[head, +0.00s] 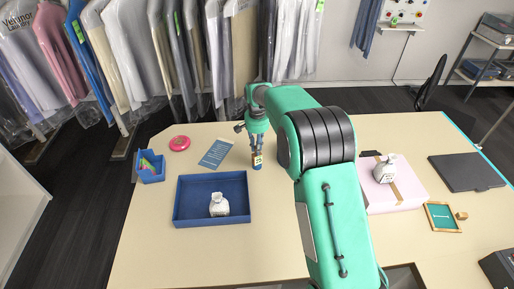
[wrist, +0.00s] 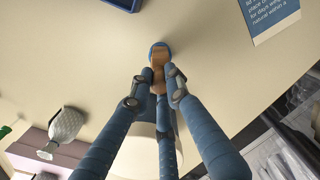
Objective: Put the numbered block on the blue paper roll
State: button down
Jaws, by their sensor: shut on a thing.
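My gripper (head: 257,145) points down at the middle back of the table, with its fingers closed in. In the wrist view its fingertips (wrist: 159,82) are shut on a brown, wood-like block (wrist: 159,62). No number can be read on it there. A small rounded blue thing (wrist: 153,46), likely the blue paper roll, shows at the block's far end. In the head view a dark blue upright thing (head: 257,166) with a yellow patch stands just below the fingertips. I cannot tell whether block and roll touch.
A blue tray (head: 176,205) with a white pouch (head: 219,204) lies front left of my gripper. A blue card (head: 216,153), pink disc (head: 180,143) and blue bin (head: 151,178) are left.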

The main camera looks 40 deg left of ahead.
jog(key=c, duration=1.7)
grip_release()
jog(key=shift+o, duration=0.2)
jog(key=shift+r, duration=0.1)
notch_tip(320, 180, up, 12)
